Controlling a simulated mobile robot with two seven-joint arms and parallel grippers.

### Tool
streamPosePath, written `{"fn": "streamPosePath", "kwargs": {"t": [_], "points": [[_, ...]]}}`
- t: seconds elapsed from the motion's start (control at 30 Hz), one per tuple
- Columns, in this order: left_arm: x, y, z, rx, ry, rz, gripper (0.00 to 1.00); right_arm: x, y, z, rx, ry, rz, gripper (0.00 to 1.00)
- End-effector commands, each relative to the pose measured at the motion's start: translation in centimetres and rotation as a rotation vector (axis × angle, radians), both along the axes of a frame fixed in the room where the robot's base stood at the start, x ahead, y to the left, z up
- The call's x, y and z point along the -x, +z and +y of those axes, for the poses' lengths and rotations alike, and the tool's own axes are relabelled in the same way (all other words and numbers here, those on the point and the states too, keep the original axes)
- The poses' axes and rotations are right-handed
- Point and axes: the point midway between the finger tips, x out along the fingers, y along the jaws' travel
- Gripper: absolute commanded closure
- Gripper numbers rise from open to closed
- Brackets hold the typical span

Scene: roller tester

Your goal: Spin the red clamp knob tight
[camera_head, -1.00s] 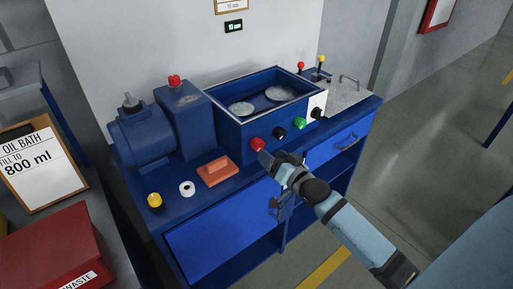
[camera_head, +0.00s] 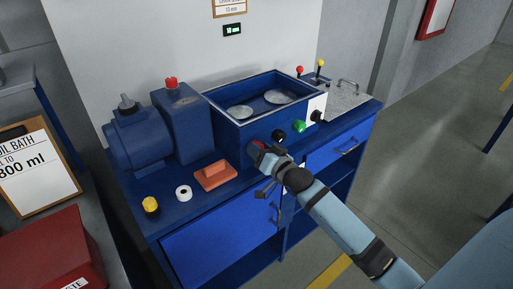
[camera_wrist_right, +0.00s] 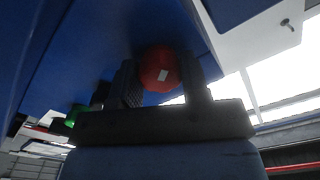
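The red clamp knob (camera_head: 257,145) is on the front wall of the blue tank, left of a black knob, and is partly covered by my right gripper (camera_head: 260,149). In the right wrist view the red knob (camera_wrist_right: 158,70), with a small pale mark on its face, sits between the two dark fingers of my right gripper (camera_wrist_right: 160,84). The fingers lie close against both its sides and look shut on it. My left gripper is not in view.
A black knob (camera_head: 278,134) and a green knob (camera_head: 299,126) are close to the right on the tank (camera_head: 234,132).

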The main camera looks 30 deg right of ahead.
Motion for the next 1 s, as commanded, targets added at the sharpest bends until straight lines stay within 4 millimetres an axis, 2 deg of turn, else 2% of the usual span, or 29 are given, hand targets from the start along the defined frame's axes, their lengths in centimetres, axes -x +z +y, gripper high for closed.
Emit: {"fn": "streamPosePath", "kwargs": {"t": [0.03, 0.13, 0.17, 0.37, 0.8, 1.0], "points": [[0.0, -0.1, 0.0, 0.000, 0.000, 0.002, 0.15, 0.0, 0.0, 0.0, 0.000, 0.000, 0.000, 0.73], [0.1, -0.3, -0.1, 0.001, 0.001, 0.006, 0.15, 0.0, 0.0, 0.0, 0.000, 0.000, 0.000, 0.96], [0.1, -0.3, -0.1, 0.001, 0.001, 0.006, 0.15, 0.0, 0.0, 0.0, 0.000, 0.000, 0.000, 1.00], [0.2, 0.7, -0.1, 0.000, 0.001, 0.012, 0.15, 0.0, 0.3, 0.1, -0.092, -0.001, 0.010, 1.00], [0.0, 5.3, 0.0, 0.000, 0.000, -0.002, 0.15, 0.0, 0.3, 0.1, -0.584, -0.001, 0.047, 1.00], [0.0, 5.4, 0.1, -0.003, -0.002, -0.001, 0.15, 0.0, 0.0, 0.0, -0.701, -0.001, 0.056, 1.00]]}}
